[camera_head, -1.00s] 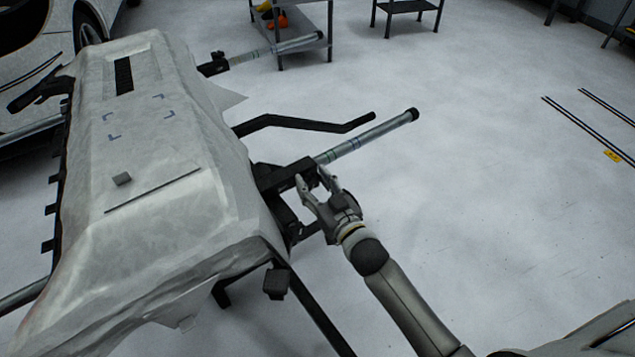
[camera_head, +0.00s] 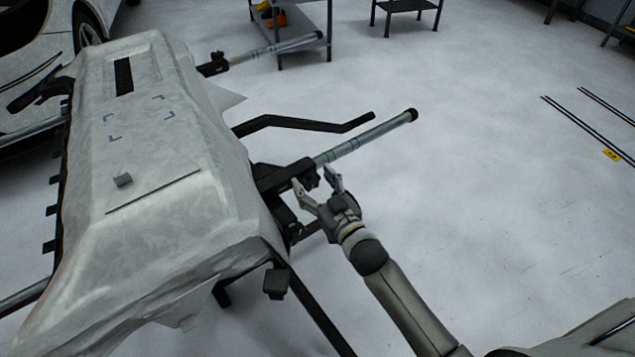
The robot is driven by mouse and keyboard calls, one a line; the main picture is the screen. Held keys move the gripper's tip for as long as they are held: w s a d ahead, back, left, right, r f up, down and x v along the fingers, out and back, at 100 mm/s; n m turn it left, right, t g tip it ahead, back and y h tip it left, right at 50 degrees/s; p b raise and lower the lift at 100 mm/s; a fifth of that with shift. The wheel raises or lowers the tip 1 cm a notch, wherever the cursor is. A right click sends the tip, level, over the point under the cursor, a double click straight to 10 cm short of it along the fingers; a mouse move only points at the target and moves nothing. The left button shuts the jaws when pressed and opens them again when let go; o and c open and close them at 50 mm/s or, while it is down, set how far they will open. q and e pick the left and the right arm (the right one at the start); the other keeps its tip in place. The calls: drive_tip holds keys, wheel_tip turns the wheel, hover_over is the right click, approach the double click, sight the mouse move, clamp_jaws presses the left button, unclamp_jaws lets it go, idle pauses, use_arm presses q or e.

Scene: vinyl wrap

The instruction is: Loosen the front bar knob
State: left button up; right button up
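The front bar (camera_head: 365,139) is a silver tube with a black end cap, sticking out of a black clamp (camera_head: 275,180) at the near right side of the wrapped stand. A small dark knob (camera_head: 311,180) appears at the clamp's outer end, below the bar. My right gripper (camera_head: 315,179) is at this knob, its two light fingers spread, one to the left and one to the right of it. It is open; whether a finger touches the knob I cannot tell. My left gripper is not in view.
A bent black arm (camera_head: 305,122) and a second silver bar (camera_head: 275,50) stick out farther back.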

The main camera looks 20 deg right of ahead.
drive_tip(key=shift+s, duration=0.1)
drive_tip(key=shift+s+f, duration=0.1)
drive_tip(key=shift+s, duration=0.15)
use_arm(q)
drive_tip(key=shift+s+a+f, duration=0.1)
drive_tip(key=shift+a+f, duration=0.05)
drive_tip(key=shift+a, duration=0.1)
use_arm(e)
drive_tip(key=s+d, duration=0.2)
drive_tip(key=s, duration=0.9)
drive_tip(key=shift+d, duration=0.2)
